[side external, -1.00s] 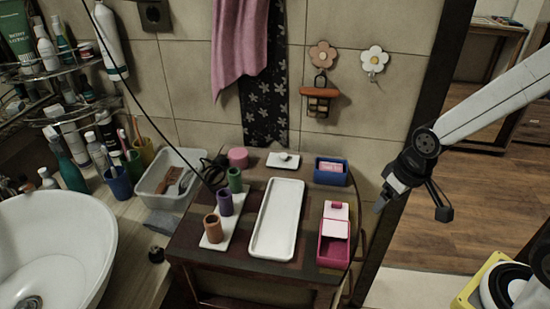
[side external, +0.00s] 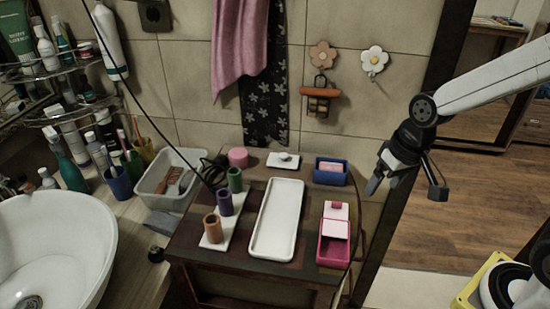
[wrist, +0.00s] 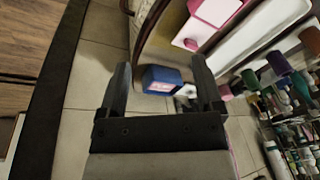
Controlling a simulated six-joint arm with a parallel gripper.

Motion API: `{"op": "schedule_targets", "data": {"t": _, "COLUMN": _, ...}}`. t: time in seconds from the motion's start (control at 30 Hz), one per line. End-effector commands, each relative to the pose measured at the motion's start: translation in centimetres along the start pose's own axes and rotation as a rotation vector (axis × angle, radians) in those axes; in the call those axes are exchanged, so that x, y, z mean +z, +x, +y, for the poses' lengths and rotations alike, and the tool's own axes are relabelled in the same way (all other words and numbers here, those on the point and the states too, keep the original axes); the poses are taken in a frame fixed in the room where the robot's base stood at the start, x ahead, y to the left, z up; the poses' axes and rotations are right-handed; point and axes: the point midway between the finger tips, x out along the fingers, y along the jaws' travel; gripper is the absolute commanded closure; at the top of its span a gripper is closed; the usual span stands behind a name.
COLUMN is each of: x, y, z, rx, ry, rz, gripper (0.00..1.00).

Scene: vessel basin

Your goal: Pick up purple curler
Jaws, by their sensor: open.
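The purple curler (side external: 224,203) stands upright on a narrow white tray (side external: 213,241) at the left of the dark table. An orange curler (side external: 212,228) stands in front of it and a green curler (side external: 235,180) behind it. In the wrist view the purple curler (wrist: 278,63) is at the upper right, between the orange and green ones. My gripper (side external: 405,188) is open and empty, in the air right of the table, well apart from the curlers. Both fingers show in the wrist view (wrist: 161,72).
A long white tray (side external: 255,245) lies mid-table. Right of it are a pink box (side external: 334,252) and a blue box (side external: 331,173). A pink round item (side external: 238,157) and a cable are near the curlers. A grey bin (side external: 152,187) and white basin (side external: 55,245) stand left.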

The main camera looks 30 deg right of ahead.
Motion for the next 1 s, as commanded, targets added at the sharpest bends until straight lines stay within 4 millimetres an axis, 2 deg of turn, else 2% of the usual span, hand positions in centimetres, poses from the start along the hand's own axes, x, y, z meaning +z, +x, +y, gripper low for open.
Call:
{"op": "schedule_targets", "data": {"t": 0.27, "x": -0.9, "y": 0.9, "z": -2.8, "rx": -0.105, "ry": 0.220, "rz": -0.071, "gripper": 0.16}}
{"op": "schedule_targets", "data": {"t": 0.67, "x": -4.2, "y": 2.6, "z": -10.3, "rx": -0.354, "ry": 0.749, "rz": -0.281, "gripper": 0.16}}
{"op": "schedule_targets", "data": {"t": 1.0, "x": -8.3, "y": 3.8, "z": -16.6, "rx": -0.564, "ry": 1.189, "rz": -0.501, "gripper": 0.16}}
